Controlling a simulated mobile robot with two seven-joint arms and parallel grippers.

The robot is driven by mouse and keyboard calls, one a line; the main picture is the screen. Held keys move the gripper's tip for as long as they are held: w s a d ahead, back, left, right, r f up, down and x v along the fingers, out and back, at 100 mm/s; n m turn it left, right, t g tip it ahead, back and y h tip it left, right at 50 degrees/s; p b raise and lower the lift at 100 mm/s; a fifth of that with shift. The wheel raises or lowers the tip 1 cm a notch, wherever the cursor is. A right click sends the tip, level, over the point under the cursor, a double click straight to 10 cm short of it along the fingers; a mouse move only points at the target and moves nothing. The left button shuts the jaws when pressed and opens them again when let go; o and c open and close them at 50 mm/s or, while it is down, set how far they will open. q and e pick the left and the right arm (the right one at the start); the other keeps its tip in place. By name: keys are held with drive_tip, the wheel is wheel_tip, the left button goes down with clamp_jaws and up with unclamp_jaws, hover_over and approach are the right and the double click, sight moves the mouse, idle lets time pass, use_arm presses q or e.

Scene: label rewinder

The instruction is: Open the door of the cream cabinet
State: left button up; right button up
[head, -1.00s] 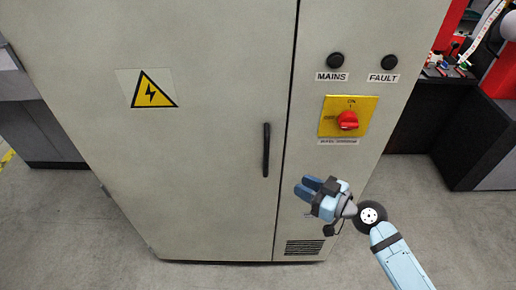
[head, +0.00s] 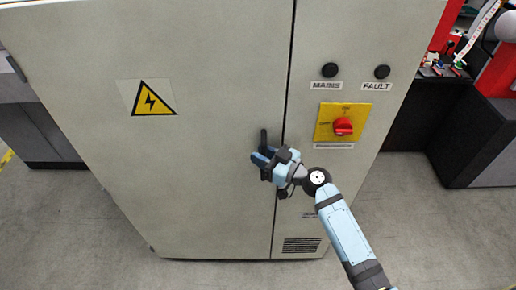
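The cream cabinet (head: 345,210) stands in front of me. Its wide door (head: 190,180) is closed, flush along the dark vertical seam. A black vertical bar handle (head: 264,137) is on the door's right edge; its middle is hidden by my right gripper. My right gripper (head: 261,159) is at the handle with its fingers level with the bar's middle. Whether the fingers are closed on the bar I cannot tell. My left gripper is not in view.
A red rotary switch on a yellow plate (head: 324,127) is right of the seam, below two black lamps marked MAINS (head: 330,70) and FAULT (head: 382,72). A yellow warning sign (head: 152,98) is on the door. Grey floor (head: 400,215) in front looks clear.

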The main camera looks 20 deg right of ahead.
drive_tip(key=shift+w+a, duration=0.4)
drive_tip(key=shift+w, duration=0.1)
clamp_jaws()
drive_tip(key=shift+s+f, duration=0.1)
drive_tip(key=shift+s, duration=0.1)
